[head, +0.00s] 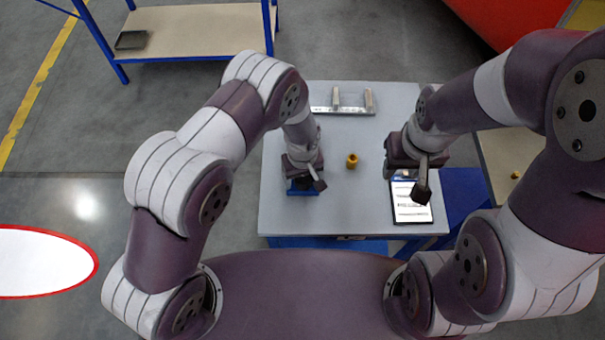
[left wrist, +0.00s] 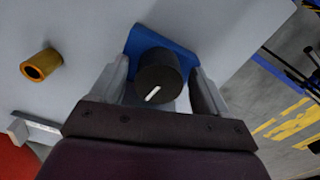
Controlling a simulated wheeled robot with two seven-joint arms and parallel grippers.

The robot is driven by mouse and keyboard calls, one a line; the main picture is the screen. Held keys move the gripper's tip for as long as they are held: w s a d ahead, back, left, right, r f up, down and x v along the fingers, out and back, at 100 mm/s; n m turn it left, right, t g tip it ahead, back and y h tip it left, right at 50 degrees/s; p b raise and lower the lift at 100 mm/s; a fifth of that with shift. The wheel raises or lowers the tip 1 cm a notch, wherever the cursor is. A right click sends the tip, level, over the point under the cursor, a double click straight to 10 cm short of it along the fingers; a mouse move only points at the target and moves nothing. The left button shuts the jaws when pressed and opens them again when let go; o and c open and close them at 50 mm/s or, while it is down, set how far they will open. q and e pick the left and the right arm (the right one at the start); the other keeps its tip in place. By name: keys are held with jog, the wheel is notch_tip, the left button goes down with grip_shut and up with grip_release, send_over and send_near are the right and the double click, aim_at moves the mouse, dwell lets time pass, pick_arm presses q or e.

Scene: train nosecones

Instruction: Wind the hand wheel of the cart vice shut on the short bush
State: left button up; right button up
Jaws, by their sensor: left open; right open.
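The cart vice (head: 303,191) is blue and stands on the grey cart top, mostly hidden under my left gripper in the head view. In the left wrist view, its black round hand wheel (left wrist: 160,72) carries a white mark, and part of the blue vice body (left wrist: 146,38) shows behind it. My left gripper (head: 306,181) is open, with one finger on each side of the wheel. The vice jaws are hidden. My right gripper (head: 421,183) is open and empty.
A metal rack (head: 322,109) with upright pieces sits at the cart's back edge. A tablet or clipboard (head: 410,212) lies below my right gripper. Another small brass piece (head: 515,175) lies on a surface to the right. The cart top's middle is otherwise clear.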

pick_arm(q)
jog(key=shift+w, duration=0.1)
jog(key=shift+d, duration=0.1)
jog(key=shift+c, duration=0.9)
jog(key=c, duration=0.8)
jog(key=shift+c, duration=0.2)
jog(key=shift+m+b, duration=0.35)
jog(key=shift+m, duration=0.15)
jog(key=m+b, duration=0.1)
jog(key=m, duration=0.2)
jog(key=shift+m+b, duration=1)
jog(key=shift+m, duration=1.6)
jog(key=shift+w+r, duration=0.1)
